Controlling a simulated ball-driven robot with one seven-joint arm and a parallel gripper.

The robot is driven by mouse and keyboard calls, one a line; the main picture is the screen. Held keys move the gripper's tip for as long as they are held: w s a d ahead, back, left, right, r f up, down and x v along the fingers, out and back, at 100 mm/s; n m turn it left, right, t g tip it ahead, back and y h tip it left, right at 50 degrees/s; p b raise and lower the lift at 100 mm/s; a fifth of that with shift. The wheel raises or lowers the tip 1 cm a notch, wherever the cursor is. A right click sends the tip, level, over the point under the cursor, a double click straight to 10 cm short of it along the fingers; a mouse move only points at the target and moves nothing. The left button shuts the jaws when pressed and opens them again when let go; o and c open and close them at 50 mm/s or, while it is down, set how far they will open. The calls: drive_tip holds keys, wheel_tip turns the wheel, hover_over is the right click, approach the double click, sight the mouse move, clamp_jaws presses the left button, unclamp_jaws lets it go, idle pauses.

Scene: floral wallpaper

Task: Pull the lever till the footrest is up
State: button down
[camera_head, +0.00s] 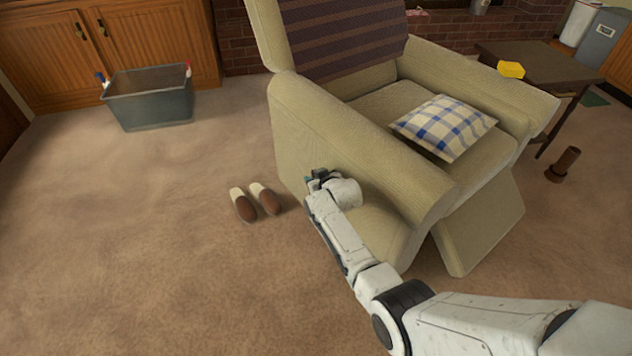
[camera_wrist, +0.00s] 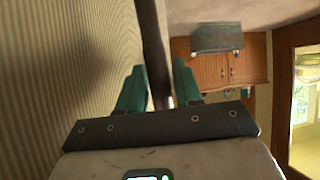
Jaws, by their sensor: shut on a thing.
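The beige recliner armchair (camera_head: 315,125) stands right of centre in the head view. Its footrest (camera_head: 485,230) is a padded panel at the front, tilted outward with its lower edge near the carpet. My gripper (camera_head: 314,178) is beside the chair's near side panel, below the armrest. In the wrist view my gripper (camera_wrist: 158,82) has its teal fingers on both sides of a dark lever (camera_wrist: 153,45) and is shut on it. The ribbed chair side (camera_wrist: 65,60) fills the left of that view. In the head view the lever is hard to make out behind my gripper.
A pair of slippers (camera_head: 254,202) lies on the carpet left of my gripper. A grey bin (camera_head: 150,98) stands by the wooden cabinets. A side table (camera_head: 530,65) with a yellow object and a brown cylinder (camera_head: 563,165) are to the right.

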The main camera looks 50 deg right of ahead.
drive_tip(key=shift+w+d+f+n+g+y+b, duration=0.1)
drive_tip(key=shift+w+d+f+g+y+b, duration=0.2)
drive_tip(key=shift+w+g+b, duration=0.45)
drive_tip(key=shift+w+a+f+n+g+y+b, duration=0.1)
drive_tip(key=shift+w+f+g+b, duration=0.45)
drive_tip(key=shift+w+b, duration=0.3)
drive_tip(key=shift+w+d+f+n+g+y+b, duration=0.1)
drive_tip(key=shift+w+d+f+g+y+b, duration=0.15)
drive_tip(key=shift+w+g+b, duration=0.5)
drive_tip(key=shift+w+a, duration=0.1)
drive_tip(key=shift+w, duration=0.05)
drive_tip(key=c, duration=0.8)
unclamp_jaws()
drive_tip(key=shift+c, duration=0.2)
drive_tip(key=p+v, duration=0.7)
drive_tip(key=v, duration=0.3)
drive_tip(key=shift+s+a+r, duration=0.15)
drive_tip(key=shift+s+r, duration=0.05)
drive_tip(key=shift+r, duration=0.05)
